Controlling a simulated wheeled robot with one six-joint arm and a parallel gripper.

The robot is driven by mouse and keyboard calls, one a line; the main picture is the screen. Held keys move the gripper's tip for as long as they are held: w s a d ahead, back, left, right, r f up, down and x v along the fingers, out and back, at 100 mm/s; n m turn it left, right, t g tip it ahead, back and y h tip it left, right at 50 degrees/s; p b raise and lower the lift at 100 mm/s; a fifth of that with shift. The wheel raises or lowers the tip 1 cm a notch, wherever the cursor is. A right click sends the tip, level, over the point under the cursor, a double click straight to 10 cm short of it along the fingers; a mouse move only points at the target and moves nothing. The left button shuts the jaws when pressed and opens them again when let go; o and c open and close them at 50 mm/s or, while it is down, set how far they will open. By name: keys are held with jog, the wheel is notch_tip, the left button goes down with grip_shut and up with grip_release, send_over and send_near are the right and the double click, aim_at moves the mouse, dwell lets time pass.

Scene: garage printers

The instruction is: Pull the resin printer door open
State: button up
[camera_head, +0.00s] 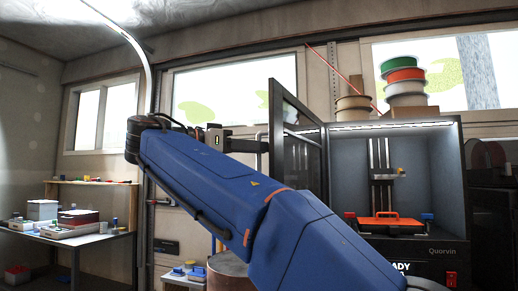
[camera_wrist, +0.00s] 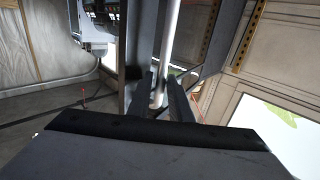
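The resin printer (camera_head: 430,180) stands at the right of the head view with its lit chamber exposed. Its dark-framed door (camera_head: 275,112) is swung well out from the left side of the body, at a wide angle to the front. A pale upright handle bar (camera_head: 258,137) shows on the door's outer side. My gripper (camera_head: 260,147) reaches the handle from the left. In the wrist view, the handle (camera_wrist: 170,40) runs between the two dark fingers of my gripper (camera_wrist: 165,92), which appear closed on it. The exact finger contact is partly hidden.
A cluttered workbench (camera_head: 75,238) stands at the left. A round drum (camera_head: 228,268) and small bottles are below my arm.

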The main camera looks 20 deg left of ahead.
jog(key=v, duration=0.7)
jog(key=shift+s+a, duration=0.15)
dwell(0.3)
